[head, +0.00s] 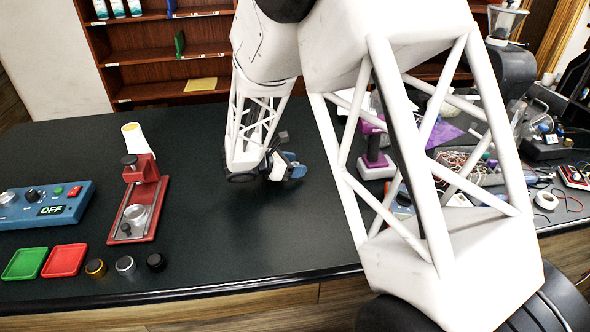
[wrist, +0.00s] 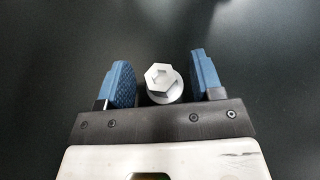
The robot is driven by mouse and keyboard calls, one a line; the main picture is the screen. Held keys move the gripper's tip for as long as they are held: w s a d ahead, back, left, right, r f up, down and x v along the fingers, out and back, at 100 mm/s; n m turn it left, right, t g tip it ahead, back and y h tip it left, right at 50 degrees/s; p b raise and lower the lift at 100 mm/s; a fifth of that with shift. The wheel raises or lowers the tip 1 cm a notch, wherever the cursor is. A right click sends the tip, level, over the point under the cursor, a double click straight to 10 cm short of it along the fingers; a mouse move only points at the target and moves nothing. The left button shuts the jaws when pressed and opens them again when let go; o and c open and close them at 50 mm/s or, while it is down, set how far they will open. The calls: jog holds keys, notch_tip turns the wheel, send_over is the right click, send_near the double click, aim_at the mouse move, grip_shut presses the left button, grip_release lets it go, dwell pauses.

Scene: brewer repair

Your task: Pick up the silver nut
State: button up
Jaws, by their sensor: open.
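The silver nut (head: 125,265) lies near the front left edge of the dark table, between a gold nut and a black nut. My gripper (head: 290,155) is over the middle of the table, well to the right of and behind that nut. In the wrist view its blue fingers are spread apart (wrist: 160,60). A pale hex-headed piece (wrist: 162,82) shows between them close to the palm; I cannot tell whether it is part of my gripper. The dark surface beyond the fingertips is bare, and the silver nut in the row is not in the wrist view.
The gold nut (head: 95,268) and black nut (head: 155,262) flank the silver one. A blue control box (head: 45,204) reads OFF. The table (head: 235,235) between press and arm is clear.

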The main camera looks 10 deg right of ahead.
jog(key=shift+d, duration=0.15)
dwell(0.4)
jog(key=c, duration=1)
jog(key=shift+c, duration=0.2)
jog(key=shift+r, duration=0.75)
notch_tip(320, 180, up, 2)
jog(key=shift+r, duration=0.1)
jog(key=s, duration=1)
jog(key=s+d+r, duration=0.1)
jog(key=s, duration=0.5)
jog(key=shift+d+r, duration=0.1)
